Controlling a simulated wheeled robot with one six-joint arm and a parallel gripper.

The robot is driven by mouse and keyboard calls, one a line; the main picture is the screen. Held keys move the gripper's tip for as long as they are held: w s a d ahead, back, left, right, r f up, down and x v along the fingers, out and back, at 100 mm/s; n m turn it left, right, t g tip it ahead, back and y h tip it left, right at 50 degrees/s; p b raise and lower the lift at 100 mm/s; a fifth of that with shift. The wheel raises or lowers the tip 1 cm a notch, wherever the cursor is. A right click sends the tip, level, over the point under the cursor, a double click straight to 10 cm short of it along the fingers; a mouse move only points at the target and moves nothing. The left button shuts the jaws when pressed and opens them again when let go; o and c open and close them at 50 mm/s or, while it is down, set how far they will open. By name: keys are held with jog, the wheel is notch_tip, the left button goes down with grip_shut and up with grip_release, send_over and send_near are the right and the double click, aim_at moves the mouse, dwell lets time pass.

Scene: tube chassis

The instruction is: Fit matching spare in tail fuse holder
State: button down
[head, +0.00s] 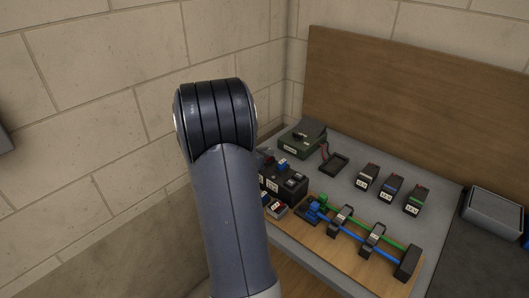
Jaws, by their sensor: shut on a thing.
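My gripper is not visible; my arm link stands in front of the left part of the bench and hides what lies behind it. A black block (285,186) with a white label and a blue piece on top sits just right of my arm. A smaller unit with red and white parts (276,209) sits below it, partly hidden. Three dark labelled blocks stand in a row at the right: one (367,177), one with blue (390,187), and one with green (415,200). Their labels are too small to read. I cannot tell which part is the tail fuse holder.
A wooden board (338,251) carries blue and green lines through two dark clips to a black end block (408,263). A green box (302,139) with red leads and a small black tray (334,163) stand behind. A grey bin (492,210) is at the right.

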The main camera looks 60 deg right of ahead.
jog(key=shift+f+b, duration=0.4)
jog(key=shift+f, duration=0.1)
jog(key=c, duration=1.7)
grip_release()
jog(key=shift+c, duration=0.2)
jog(key=shift+a+r, duration=0.1)
jog(key=p+v, duration=0.3)
jog(key=v, duration=0.7)
jog(key=shift+a+r, duration=0.2)
jog(key=shift+a, duration=0.15)
jog(key=b+x, duration=0.2)
jog(key=x, duration=0.7)
